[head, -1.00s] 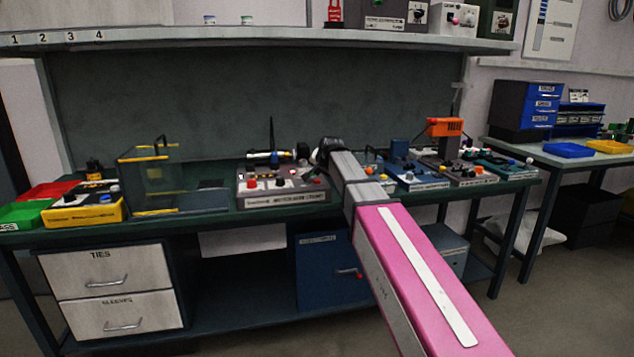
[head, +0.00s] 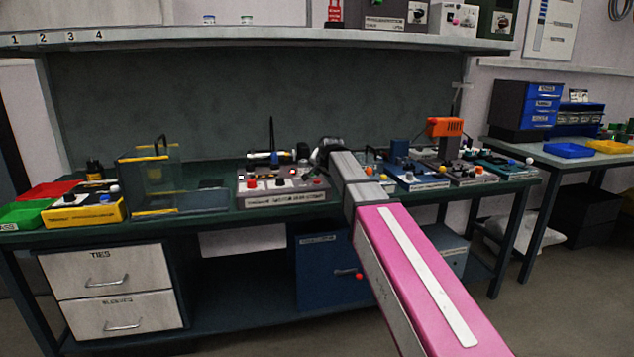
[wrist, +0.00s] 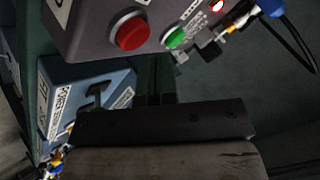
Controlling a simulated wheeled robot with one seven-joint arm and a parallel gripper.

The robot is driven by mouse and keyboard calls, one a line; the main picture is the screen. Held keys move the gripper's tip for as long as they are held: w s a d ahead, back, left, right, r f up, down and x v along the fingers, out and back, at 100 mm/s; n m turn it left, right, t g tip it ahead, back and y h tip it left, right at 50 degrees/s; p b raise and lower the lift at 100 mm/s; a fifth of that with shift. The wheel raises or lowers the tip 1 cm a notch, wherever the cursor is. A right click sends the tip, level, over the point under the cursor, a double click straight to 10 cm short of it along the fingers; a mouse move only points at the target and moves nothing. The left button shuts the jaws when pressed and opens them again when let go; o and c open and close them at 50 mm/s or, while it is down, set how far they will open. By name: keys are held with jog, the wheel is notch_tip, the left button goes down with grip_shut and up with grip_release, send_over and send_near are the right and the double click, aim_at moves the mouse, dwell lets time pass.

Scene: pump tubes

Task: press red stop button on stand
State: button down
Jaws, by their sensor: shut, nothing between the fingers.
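In the wrist view, a grey control box (wrist: 90,22) fills the top. It carries a large round red button (wrist: 130,33) in a pale ring and a smaller green button (wrist: 175,38). My gripper (wrist: 160,78) is shut and empty, its dark narrow fingers below the red button in the picture and apparently apart from it. In the head view, the grey box (head: 285,196) sits on the green bench, with red buttons at its left (head: 252,183) and right (head: 318,183). My arm reaches over the bench just right of it; the fingertips are hidden there.
A blue unit (head: 415,182) stands on the bench right of my arm; an orange-topped device (head: 445,127) is behind it. A clear yellow-edged tank (head: 165,188) stands to the left. In the wrist view, a blue box (wrist: 100,90) and a cable (wrist: 298,45) flank the gripper.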

aim_at(319, 180)
dwell(0.4)
jog(key=shift+f, duration=0.4)
jog(key=shift+f, duration=0.6)
dwell(0.9)
jog(key=shift+r, duration=0.15)
dwell(0.3)
jog(key=shift+r, duration=0.9)
jog(key=shift+r, duration=2.45)
jog(key=shift+s, duration=0.1)
